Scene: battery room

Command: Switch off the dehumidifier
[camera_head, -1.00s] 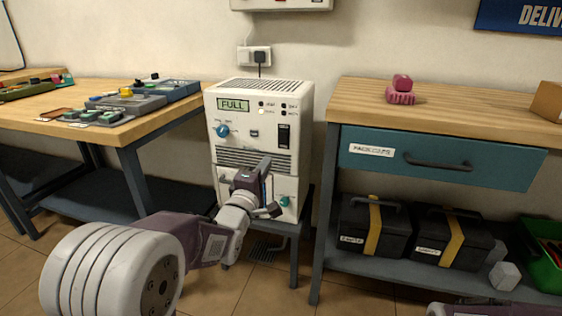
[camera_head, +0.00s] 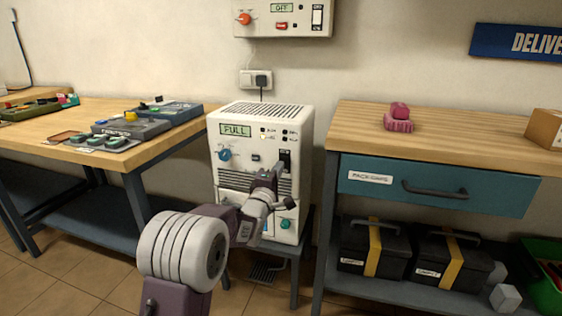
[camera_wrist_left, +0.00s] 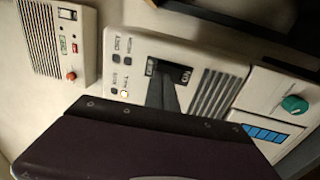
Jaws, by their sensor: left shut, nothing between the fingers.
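The dehumidifier (camera_head: 230,178) is a white box with a top grille, a FULL display (camera_head: 235,130), a blue knob (camera_head: 225,155) and a black rocker switch (camera_head: 285,158) at its upper right. In the left wrist view the switch (camera_wrist_left: 183,73) shows the word ON; a dark gripper finger partly covers it. My left gripper (camera_head: 277,168) is shut and empty, with its tips just in front of or at the switch's lower part. I cannot tell if they touch. A teal knob (camera_wrist_left: 294,104) sits lower on the front. My right gripper is out of view.
A white wall unit (camera_head: 262,22) with an orange knob and its own switch hangs above. A plug sits in a wall socket (camera_head: 257,79). Workbenches stand left (camera_head: 55,122) and right (camera_head: 450,130), close beside the dehumidifier.

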